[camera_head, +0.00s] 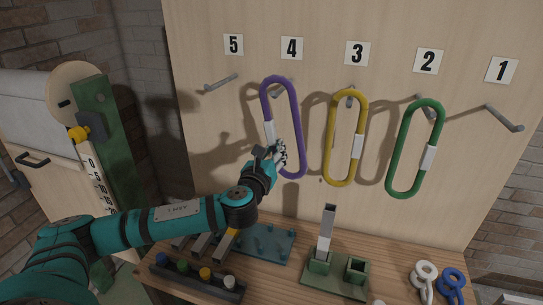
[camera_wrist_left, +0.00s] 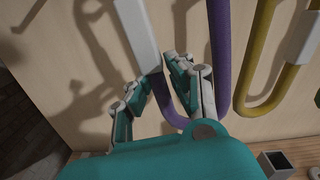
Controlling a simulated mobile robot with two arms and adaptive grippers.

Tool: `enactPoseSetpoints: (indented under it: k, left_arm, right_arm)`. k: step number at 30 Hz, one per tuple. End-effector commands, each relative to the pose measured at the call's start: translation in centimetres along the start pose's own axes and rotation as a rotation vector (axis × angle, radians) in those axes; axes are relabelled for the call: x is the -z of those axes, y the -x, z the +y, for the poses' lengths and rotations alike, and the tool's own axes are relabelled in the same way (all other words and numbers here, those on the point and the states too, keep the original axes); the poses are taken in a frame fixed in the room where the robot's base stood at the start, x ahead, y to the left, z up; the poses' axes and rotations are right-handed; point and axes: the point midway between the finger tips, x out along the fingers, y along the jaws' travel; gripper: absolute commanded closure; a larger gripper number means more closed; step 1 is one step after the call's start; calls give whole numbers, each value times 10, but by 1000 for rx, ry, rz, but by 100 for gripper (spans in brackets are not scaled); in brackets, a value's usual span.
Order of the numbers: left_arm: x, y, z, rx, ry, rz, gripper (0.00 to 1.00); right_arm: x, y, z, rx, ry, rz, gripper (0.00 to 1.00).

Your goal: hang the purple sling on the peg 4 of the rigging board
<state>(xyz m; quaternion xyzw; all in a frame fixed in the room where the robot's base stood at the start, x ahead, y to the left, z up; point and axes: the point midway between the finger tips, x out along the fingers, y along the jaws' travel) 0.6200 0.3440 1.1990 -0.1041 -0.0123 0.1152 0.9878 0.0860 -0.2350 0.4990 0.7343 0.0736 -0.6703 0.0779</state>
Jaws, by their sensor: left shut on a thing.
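The purple sling (camera_head: 293,115) is a long loop with a white sleeve, upright in front of the rigging board (camera_head: 320,20) below label 4. Its top curve is slightly above peg 4 (camera_head: 279,94), which shows inside the loop; I cannot tell whether the sling rests on it. My left gripper (camera_head: 278,154) is shut on the lower left strand of the sling, just below the sleeve. The left wrist view also shows the purple sling (camera_wrist_left: 219,60) and the fingers of my left gripper (camera_wrist_left: 160,85) around its strand. My right gripper is out of view.
A yellow sling (camera_head: 329,137) hangs at peg 3 and a green sling (camera_head: 395,160) at peg 2, close to the right. Peg 5 (camera_head: 221,83) and peg 1 (camera_head: 504,118) are bare. The wooden bench (camera_head: 390,262) below holds green blocks, a colored-knob rack and shackles.

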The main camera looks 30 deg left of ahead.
Motion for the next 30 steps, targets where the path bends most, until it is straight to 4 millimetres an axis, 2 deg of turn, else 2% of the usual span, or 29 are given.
enactPoseSetpoints:
  k: [15,30]
  left_arm:
    - [4,-31,1,0,1,-1,100]
    - [23,-42,5,0,0,-1,100]
  right_arm:
    - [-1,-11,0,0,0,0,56]
    - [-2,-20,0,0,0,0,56]
